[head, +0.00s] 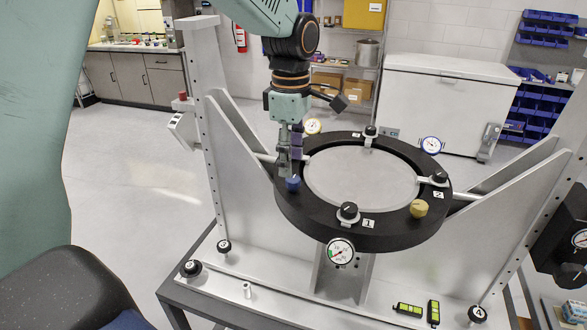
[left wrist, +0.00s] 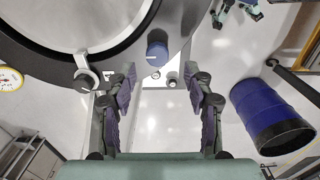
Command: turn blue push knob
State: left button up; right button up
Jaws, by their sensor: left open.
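The blue push knob (head: 292,184) sits on the left part of the black ring (head: 390,235). In the left wrist view, the blue knob (left wrist: 157,54) shows a white line and lies just beyond the fingertips. My left gripper (head: 290,168) points down at the knob in the head view, and its fingers partly cover the view around it. In the left wrist view, my left gripper (left wrist: 161,80) is open, with nothing between its fingers. Whether a finger touches the knob cannot be told. My right gripper is not in view.
A yellow knob (head: 419,208), several black knobs such as one at the ring's front (head: 348,212), and a front dial gauge (head: 341,251) surround the mirror (head: 360,178). A grey upright (head: 215,130) stands left of the ring. A blue barrel (left wrist: 270,112) shows in the left wrist view.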

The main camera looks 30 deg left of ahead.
aim_at(294, 178)
pick_arm(q)
jog(key=f, duration=0.4)
jog(key=shift+w, duration=0.3)
jog(key=shift+w+d+f, duration=0.15)
jog(key=shift+d+f, duration=0.05)
jog(key=shift+d, duration=0.15)
jog(key=shift+s+a+r, duration=0.15)
jog(key=shift+s+a, duration=0.1)
jog(key=shift+s, duration=0.1)
jog(key=shift+c, duration=0.2)
jog(key=shift+s+a, duration=0.2)
jog(key=shift+a, duration=0.05)
jog(key=c, duration=0.3)
jog(key=shift+w+d, duration=0.3)
jog(key=shift+w, duration=0.15)
jog(key=c, duration=0.5)
grip_shut()
